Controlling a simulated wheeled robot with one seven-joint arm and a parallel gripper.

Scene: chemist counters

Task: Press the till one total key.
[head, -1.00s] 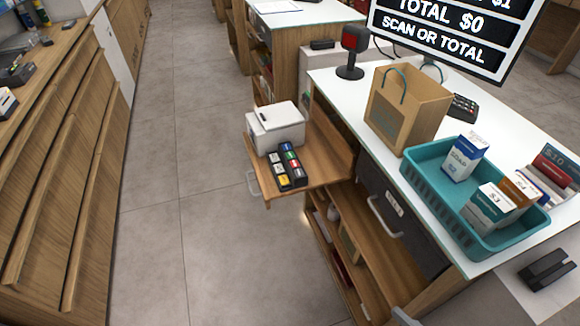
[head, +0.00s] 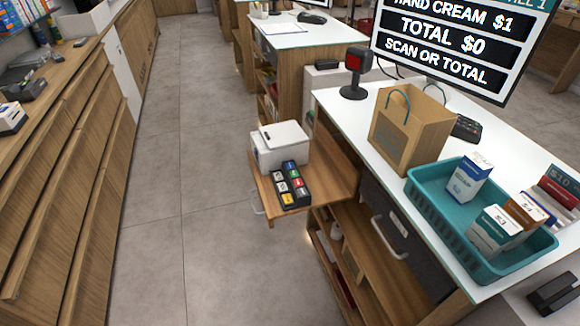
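A black keypad (head: 290,186) with several coloured keys sits on a wooden pull-out shelf (head: 325,178) at the near counter. Red, green, yellow, white and blue keys show, but their labels are too small to read. The till screen (head: 450,40) above the counter ends "LL 1" at its cropped top and reads "HAND CREAM $1", "TOTAL $0" and "SCAN OR TOTAL". My gripper is not in view.
A white printer (head: 281,147) stands directly behind the keypad. The counter (head: 345,108) holds a red-faced scanner (head: 354,72), a paper bag (head: 410,130), a card terminal (head: 466,128) and a teal basket (head: 440,215) of boxes. Clear floor (head: 190,240) lies left of the shelf.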

